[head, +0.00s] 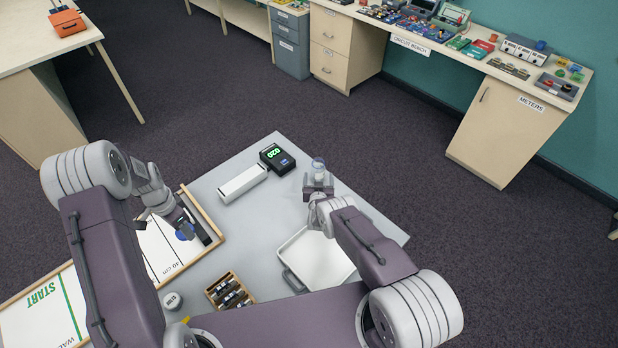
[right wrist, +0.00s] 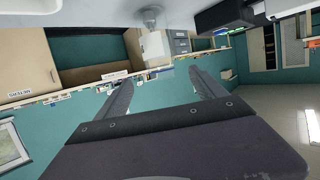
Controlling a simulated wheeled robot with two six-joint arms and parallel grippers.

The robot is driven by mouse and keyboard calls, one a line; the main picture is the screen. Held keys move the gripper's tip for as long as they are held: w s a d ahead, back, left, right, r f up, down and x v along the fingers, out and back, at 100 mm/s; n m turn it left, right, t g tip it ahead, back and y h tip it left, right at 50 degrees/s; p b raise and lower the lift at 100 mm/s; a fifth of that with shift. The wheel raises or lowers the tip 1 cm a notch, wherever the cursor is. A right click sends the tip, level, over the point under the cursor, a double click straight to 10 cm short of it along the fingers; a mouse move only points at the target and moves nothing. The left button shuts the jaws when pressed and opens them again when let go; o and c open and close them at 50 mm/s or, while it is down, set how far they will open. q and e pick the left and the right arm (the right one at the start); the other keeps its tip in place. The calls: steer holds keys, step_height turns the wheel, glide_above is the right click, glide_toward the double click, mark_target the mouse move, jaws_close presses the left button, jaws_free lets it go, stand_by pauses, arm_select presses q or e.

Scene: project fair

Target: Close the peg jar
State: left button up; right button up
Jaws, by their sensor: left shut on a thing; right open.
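A small clear jar (head: 318,164) stands on the grey table (head: 380,222), just beyond my right gripper (head: 318,180). In the right wrist view, which is upside down, the jar (right wrist: 150,19) shows ahead of the two spread fingers, not visibly between them. My right gripper is open and empty. My left gripper (head: 184,231) is shut on a small blue thing (head: 182,236), over the white board at the table's left. The blue thing is mostly hidden by the fingers; it may be a lid, but I cannot tell.
A black device with green digits (head: 277,158) and a white block (head: 242,184) lie left of the jar. A white tray (head: 318,262), a wooden rack (head: 229,292) and a small round labelled container (head: 172,301) are nearer me. The table's right side is clear.

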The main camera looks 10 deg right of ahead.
mark_target(318, 170)
steer(key=b+x, duration=0.2)
steer(key=b, duration=0.2)
steer(key=b+x, duration=0.2)
steer(key=b, duration=0.3)
steer(key=shift+w+f, duration=0.1)
steer(key=shift+f, duration=0.25)
steer(key=shift+w+r, duration=0.1)
arm_select(q)
step_height(318, 170, down, 11)
arm_select(e)
steer(key=shift+r, duration=0.15)
arm_select(q)
steer(key=shift+f, duration=0.15)
